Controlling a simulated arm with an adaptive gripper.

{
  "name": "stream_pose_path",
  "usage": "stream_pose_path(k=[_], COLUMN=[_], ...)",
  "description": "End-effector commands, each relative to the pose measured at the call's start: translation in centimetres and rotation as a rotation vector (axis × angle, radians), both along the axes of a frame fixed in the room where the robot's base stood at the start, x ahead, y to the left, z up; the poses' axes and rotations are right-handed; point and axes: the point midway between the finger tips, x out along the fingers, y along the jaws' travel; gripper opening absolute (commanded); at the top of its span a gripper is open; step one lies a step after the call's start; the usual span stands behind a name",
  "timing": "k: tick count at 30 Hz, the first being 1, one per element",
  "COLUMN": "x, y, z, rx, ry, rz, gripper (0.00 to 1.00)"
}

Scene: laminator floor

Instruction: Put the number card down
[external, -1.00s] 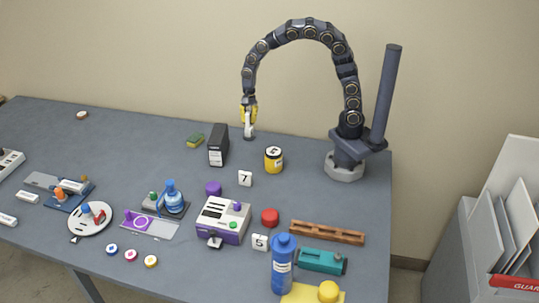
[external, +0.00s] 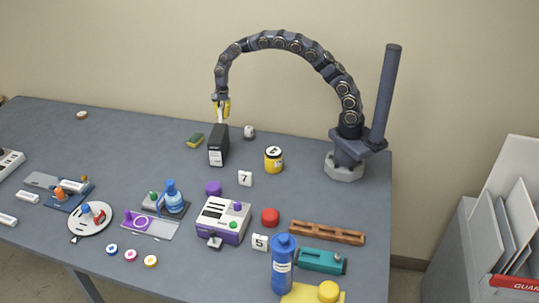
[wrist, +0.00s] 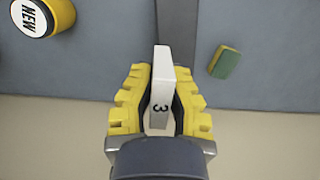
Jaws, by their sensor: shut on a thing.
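My gripper (external: 221,105) is shut on a white number card (wrist: 159,88) marked 3. It holds the card up near the back of the table, above or just behind the black box (external: 218,146); the exact gap cannot be told. In the wrist view the card stands between the yellow fingers of my gripper (wrist: 160,72), with the dark top of the box (wrist: 177,28) beyond it. Two other white number cards stand on the table: the 7 (external: 245,178) near the middle and the 5 (external: 260,242) closer to the front.
A green and yellow sponge (external: 195,140) lies left of the box. A small pale rounded object (external: 249,132) and a yellow can (external: 273,159) are to its right. A purple and white machine (external: 222,220) stands in front. The back left of the table is mostly clear.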

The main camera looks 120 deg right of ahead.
Motion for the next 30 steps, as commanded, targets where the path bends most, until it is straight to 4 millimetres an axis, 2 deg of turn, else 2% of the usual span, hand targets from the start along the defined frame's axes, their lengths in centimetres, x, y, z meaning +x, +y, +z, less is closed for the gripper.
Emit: stream_pose_path(k=[1, 6, 13, 19, 30], x=[0.4, 1.6, 2.2, 2.1, 2.2], y=[-0.4, -1.4, -1.8, -1.6, -1.7], z=[-1.1, -2.6, -3.5, -6.4, -6.8], rx=[0.004, 0.001, 0.002, 0.006, 0.002], ry=[0.004, 0.001, 0.000, 0.005, 0.000], rz=[-0.001, 0.000, -0.001, 0.001, 0.002], gripper=[0.00, 0.00, 0.00, 0.00, 0.00])
